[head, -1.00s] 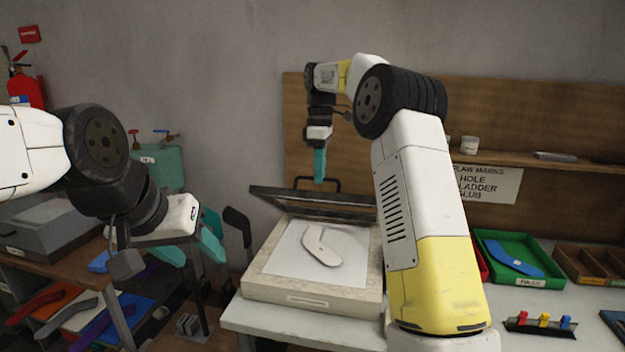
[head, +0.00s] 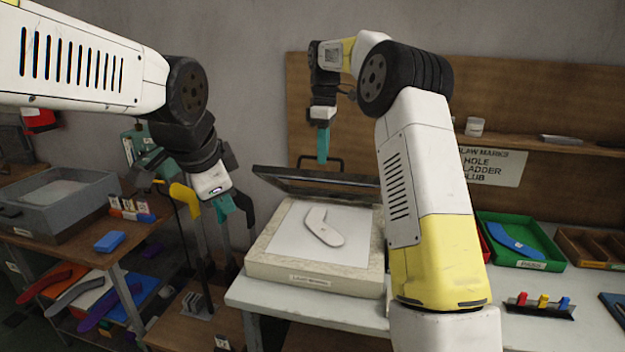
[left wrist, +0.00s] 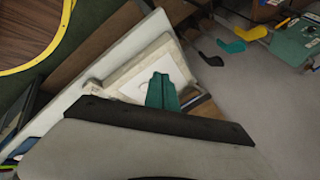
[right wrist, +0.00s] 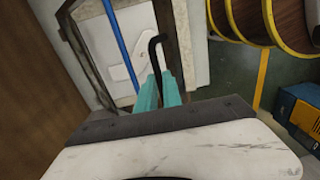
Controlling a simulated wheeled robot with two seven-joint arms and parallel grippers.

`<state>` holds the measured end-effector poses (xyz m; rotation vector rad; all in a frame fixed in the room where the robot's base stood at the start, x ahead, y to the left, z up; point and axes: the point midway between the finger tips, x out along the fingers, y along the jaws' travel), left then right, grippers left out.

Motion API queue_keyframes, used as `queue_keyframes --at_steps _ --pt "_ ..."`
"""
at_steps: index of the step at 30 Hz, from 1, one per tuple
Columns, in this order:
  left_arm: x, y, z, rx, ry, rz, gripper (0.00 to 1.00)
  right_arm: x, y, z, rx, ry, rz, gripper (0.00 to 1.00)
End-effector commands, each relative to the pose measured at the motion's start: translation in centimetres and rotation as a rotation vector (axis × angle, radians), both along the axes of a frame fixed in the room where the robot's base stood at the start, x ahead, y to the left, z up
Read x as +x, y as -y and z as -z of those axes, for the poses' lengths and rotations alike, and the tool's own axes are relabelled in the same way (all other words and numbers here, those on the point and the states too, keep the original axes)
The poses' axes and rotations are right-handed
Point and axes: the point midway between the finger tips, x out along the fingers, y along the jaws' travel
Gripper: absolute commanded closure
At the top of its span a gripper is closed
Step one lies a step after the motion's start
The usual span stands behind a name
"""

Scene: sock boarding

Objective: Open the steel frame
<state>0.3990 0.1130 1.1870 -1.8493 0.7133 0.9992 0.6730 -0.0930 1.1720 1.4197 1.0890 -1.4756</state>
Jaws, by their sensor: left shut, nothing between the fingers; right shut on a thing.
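The dark steel frame (head: 322,187) stands tilted up at the back edge of the pale light box (head: 312,279) in the head view. My right gripper (head: 322,160) points down at the frame's black handle (head: 338,160). In the right wrist view the teal fingers (right wrist: 158,88) are shut on that hooked black handle (right wrist: 153,48). A white sock-shaped piece (head: 322,228) lies flat on the box's bright top, clear of the frame. My left gripper (head: 232,207) is shut and empty, left of the light box and apart from it; its teal fingers show in the left wrist view (left wrist: 162,92).
A green tray (head: 550,262) with a blue sock shape is at the right of the white table. Yellow and dark sock-shaped forms on posts (head: 187,200) stand left of the table. A grey case (head: 62,205) sits on the left bench. A wooden board rises behind.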

Motion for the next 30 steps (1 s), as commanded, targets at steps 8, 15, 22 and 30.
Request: queue_keyframes --at_steps 8,15,22,30 --pt "5.6 4.7 0.1 0.442 0.059 0.711 1.0 0.4 0.7 0.4 -0.011 0.004 0.009 1.0" --pt "9.7 10.1 0.7 0.785 0.14 1.325 1.0 0.3 0.7 0.4 -0.011 0.004 0.009 1.0" --pt "12.3 14.5 1.3 1.031 0.237 1.775 1.0 0.3 0.7 0.4 -0.011 0.004 0.01 1.0" --pt "13.4 16.6 1.8 1.143 0.292 1.966 1.0 0.3 0.7 0.4 -0.011 0.004 0.01 1.0"
